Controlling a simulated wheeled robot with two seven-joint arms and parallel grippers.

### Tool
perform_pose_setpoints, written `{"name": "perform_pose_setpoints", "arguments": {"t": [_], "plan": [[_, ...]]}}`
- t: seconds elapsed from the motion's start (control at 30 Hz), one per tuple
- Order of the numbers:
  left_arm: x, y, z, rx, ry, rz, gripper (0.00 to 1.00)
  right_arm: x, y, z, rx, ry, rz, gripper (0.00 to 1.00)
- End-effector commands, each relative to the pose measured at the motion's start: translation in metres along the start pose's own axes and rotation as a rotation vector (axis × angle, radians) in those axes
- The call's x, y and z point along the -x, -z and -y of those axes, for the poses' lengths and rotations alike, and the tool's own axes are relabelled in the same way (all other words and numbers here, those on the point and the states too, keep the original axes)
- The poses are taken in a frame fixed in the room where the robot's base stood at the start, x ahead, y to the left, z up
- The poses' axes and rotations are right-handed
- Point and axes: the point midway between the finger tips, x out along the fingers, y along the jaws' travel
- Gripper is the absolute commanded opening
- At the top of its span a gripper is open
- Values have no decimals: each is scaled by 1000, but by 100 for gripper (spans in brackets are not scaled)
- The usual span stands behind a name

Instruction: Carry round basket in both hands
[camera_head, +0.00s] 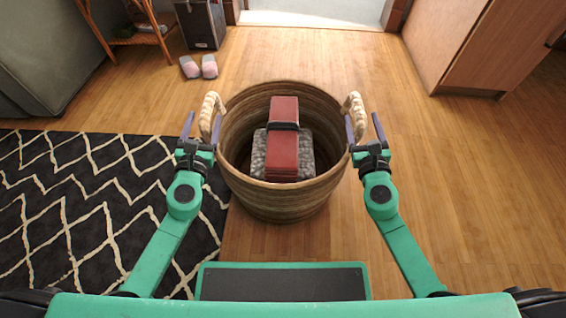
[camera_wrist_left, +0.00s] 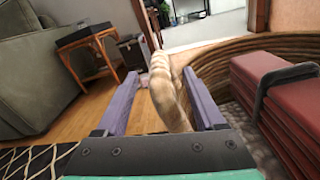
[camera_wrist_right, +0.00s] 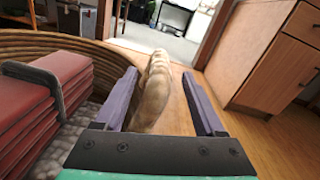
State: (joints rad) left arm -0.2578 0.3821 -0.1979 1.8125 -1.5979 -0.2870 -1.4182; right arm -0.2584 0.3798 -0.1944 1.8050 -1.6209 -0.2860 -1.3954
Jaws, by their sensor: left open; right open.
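The round wicker basket (camera_head: 283,203) stands on the wood floor in front of me. It holds red, book-like blocks with a dark band (camera_head: 283,140) and a grey speckled item (camera_head: 258,155). My left gripper (camera_head: 202,125) is open, with its fingers on either side of the left rope handle (camera_head: 208,108); the handle also shows between them in the left wrist view (camera_wrist_left: 165,90). My right gripper (camera_head: 363,128) is open around the right rope handle (camera_head: 355,108), which shows between the fingers in the right wrist view (camera_wrist_right: 152,90). I cannot tell whether any finger touches a handle.
A dark patterned rug (camera_head: 90,200) lies left of the basket. Pink slippers (camera_head: 199,67), a dark case (camera_head: 202,25) and a wicker side table (camera_head: 137,38) stand at back left, near a sofa (camera_head: 45,50). A wooden cabinet (camera_head: 480,50) is at right. Floor beyond the basket is clear.

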Motion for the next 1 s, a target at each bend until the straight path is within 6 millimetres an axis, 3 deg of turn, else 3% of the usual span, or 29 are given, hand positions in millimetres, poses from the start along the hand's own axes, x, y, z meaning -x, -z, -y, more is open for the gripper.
{"name": "perform_pose_setpoints", "arguments": {"t": [0.2,0.53,0.57,0.73,1.0], "plan": [[-32,0,0,1,0,0,71,-32,0,0,-1,-1,0,72],[-38,0,0,1,1,-1,71,-38,0,-1,-1,-2,-1,72],[-38,0,0,1,1,-1,67,-38,0,-1,-1,-2,-1,68],[-38,0,0,1,1,0,2,-38,0,0,-1,-1,-1,3],[-38,0,0,0,0,-1,0,-38,0,0,0,0,-1,0]]}}
